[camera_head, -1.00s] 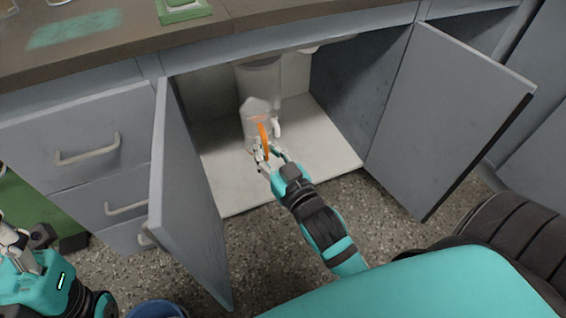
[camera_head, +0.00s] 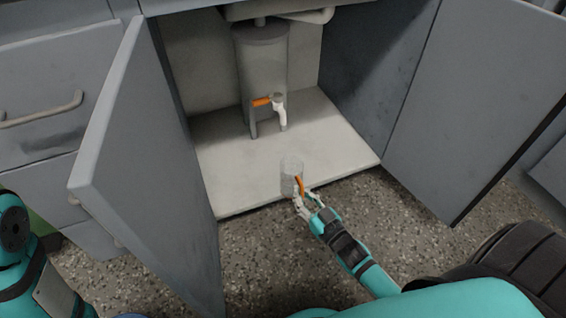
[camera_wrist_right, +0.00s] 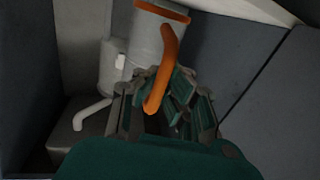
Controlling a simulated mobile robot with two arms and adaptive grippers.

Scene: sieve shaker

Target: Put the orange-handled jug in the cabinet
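The jug (camera_head: 291,166) is a small translucent grey vessel with an orange handle (camera_head: 299,185). In the head view it appears over the front edge of the cabinet floor (camera_head: 235,175); whether it touches the floor I cannot tell. My right gripper (camera_head: 307,199) is at the handle, on the near side of the jug. In the right wrist view, the jug (camera_wrist_right: 158,38) has an orange rim, and its handle (camera_wrist_right: 167,62) runs down between my fingers (camera_wrist_right: 160,98), which appear closed on it. The cabinet is open. My left gripper's fingers are out of view.
A grey cylindrical tank (camera_head: 262,65) with an orange lever and a white tap stands at the back of the cabinet. The left door (camera_head: 150,170) and right door (camera_head: 460,110) stand open. The cabinet floor between tank and jug is clear.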

